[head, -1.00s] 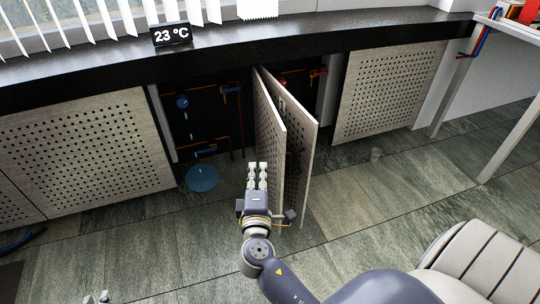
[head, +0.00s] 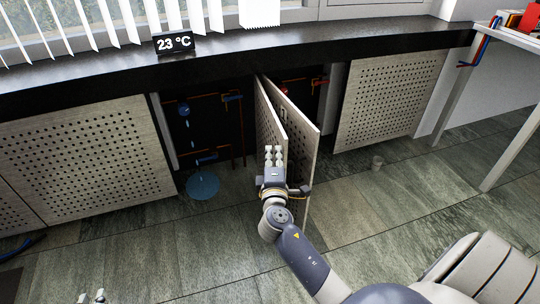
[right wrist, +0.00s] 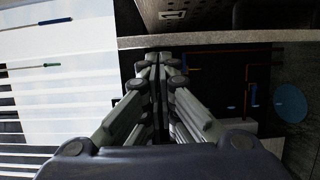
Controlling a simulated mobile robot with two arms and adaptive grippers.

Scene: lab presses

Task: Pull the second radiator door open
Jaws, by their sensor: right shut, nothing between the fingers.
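Two perforated radiator doors stand swung out from the cabinet, close together in the middle of the head view: a left leaf (head: 266,117) and a right leaf (head: 299,128). Pipes show in the openings on both sides of them. My right gripper (head: 274,153) is shut and empty, in front of the leaves' lower part and hiding some of it. I cannot tell whether it touches them. In the right wrist view its fingers (right wrist: 160,62) are together, below a pale panel edge. Only the tips of my left gripper (head: 92,297) show at the bottom left.
Blue valves (head: 184,110) and a blue puddle (head: 203,186) are left of the doors; a red valve (head: 319,81) is right. Closed perforated panels stand at left (head: 85,150) and right (head: 388,100).

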